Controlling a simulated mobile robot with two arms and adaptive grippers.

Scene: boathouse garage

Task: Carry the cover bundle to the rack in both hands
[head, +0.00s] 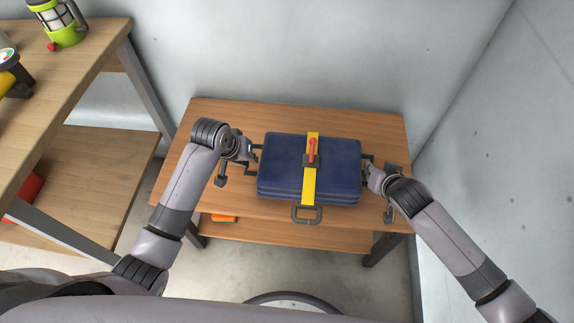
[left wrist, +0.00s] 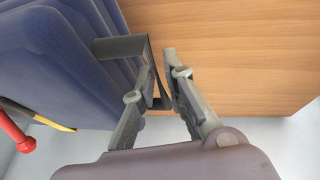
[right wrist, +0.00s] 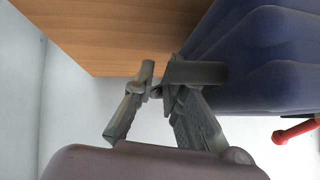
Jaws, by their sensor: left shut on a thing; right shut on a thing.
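The cover bundle (head: 285,165) is a dark blue folded stack with a yellow strap (head: 310,188) and a red lever across its middle. It is over the wooden rack's top (head: 225,115); I cannot tell whether it touches the wood. My left gripper (head: 252,160) is shut on the dark handle at the bundle's left side, also seen in the left wrist view (left wrist: 125,47). My right gripper (head: 370,170) is shut on the handle at its right side, which shows in the right wrist view (right wrist: 195,72). A front handle (head: 307,221) hangs free.
A second wooden shelf unit (head: 100,145) stands at the left, holding a green lantern (head: 62,28) and a yellow-and-black item (head: 14,80). Grey walls (head: 300,50) close in behind and at the right. An orange item (head: 223,218) lies on the lower shelf.

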